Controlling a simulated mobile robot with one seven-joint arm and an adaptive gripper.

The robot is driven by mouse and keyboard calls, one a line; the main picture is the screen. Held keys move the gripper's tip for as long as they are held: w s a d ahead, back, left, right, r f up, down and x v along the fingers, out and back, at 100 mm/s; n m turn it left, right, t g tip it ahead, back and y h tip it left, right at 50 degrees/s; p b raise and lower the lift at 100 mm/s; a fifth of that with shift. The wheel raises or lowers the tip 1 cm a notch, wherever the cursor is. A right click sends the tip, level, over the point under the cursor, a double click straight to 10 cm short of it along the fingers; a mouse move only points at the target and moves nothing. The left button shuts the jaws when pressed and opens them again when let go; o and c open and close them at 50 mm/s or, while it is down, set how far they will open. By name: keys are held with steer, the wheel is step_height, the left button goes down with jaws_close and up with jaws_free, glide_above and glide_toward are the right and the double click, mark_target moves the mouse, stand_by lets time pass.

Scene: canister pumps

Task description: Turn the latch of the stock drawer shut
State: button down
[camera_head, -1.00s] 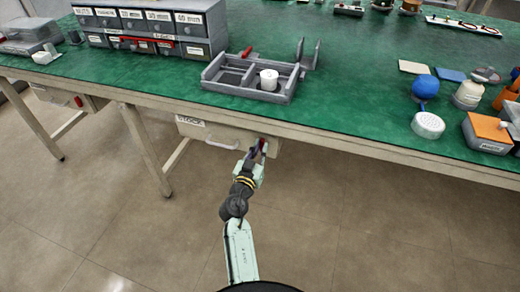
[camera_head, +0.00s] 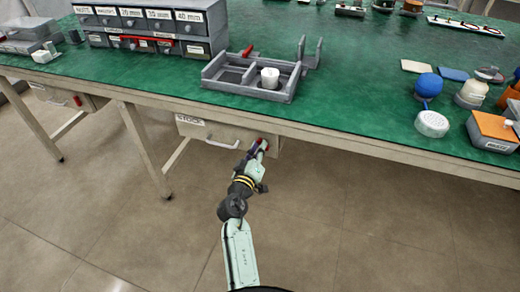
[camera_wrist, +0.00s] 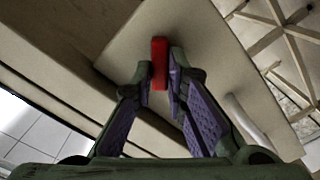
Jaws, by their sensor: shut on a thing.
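The stock drawer (camera_head: 190,129) is under the green bench top, with a "STOCK" label and a pale bar handle (camera_head: 222,144) on its front. Its red latch (camera_wrist: 159,62) shows in the wrist view between my gripper's fingertips (camera_wrist: 160,84), standing along the picture's vertical. My gripper (camera_head: 259,148) is at the right part of the drawer front in the head view and is shut on the latch. The fingers cover most of the latch in the head view. The drawer front (camera_wrist: 205,42) fills much of the wrist view, and the drawer looks pushed in.
Above the drawer, the green bench top (camera_head: 350,110) carries a grey divided tray (camera_head: 225,82) with a white cup (camera_head: 270,77). A bench leg (camera_head: 147,150) stands left of the drawer. Another drawer with a red latch (camera_head: 77,101) is at the far left. The floor in front is clear.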

steer(key=n+p, duration=0.1)
steer(key=n, duration=0.8)
steer(key=shift+f+p, duration=0.15)
steer(key=shift+p, duration=0.2)
stand_by(0.3)
steer(key=c, duration=1.6)
jaws_free()
steer(key=shift+s+a, duration=0.1)
steer(key=v, duration=0.7)
